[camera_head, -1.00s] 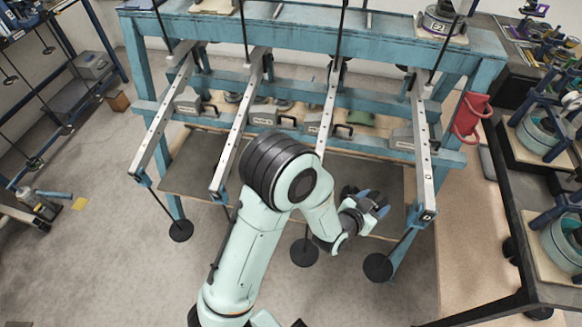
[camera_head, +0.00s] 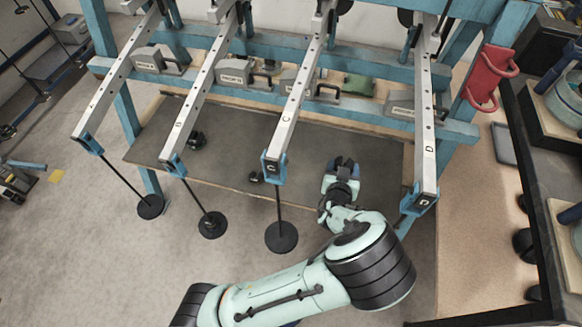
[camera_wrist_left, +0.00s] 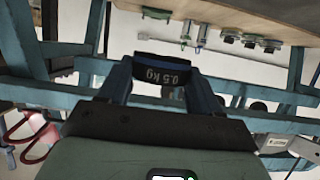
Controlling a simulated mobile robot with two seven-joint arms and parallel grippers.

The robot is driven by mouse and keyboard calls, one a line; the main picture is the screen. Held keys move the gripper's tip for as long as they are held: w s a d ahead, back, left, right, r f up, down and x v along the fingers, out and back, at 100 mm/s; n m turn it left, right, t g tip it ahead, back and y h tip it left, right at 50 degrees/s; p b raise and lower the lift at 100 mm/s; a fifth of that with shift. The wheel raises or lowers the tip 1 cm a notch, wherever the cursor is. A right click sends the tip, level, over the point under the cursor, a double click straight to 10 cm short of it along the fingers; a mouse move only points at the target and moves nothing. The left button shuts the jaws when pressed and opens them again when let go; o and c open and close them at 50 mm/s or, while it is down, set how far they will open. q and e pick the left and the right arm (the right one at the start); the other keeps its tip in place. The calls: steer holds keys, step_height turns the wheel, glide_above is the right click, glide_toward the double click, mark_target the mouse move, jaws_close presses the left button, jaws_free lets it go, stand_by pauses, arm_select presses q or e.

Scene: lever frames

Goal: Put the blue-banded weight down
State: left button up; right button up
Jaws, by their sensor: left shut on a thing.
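My left gripper (camera_head: 341,170) is in the head view, above the right part of the dark lower board (camera_head: 230,150) of the lever frame. In the head view the fingers mostly hide this weight. I cannot tell whether it touches the board. My right gripper is not in view.
Long metal levers (camera_head: 296,90) stick out toward me, with round black plates (camera_head: 281,237) hanging from rods. Small dark weights (camera_head: 195,140) stand on the board. Grey boxes (camera_head: 239,74) line the blue beam.

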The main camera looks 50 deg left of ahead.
arm_select(q)
step_height(320, 180, down, 15)
steer(key=b, duration=0.5)
steer(key=shift+r, duration=0.2)
steer(key=shift+w+f+b, duration=0.1)
steer(key=shift+f+b, duration=0.7)
steer(key=shift+f, duration=1.9)
steer(key=shift+r, duration=0.1)
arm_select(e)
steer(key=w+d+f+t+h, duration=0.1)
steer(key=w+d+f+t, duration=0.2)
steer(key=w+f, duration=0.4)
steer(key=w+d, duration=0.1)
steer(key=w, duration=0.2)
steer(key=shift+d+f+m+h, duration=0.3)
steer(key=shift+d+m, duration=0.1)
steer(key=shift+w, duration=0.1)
arm_select(q)
steer(key=o, duration=1.6)
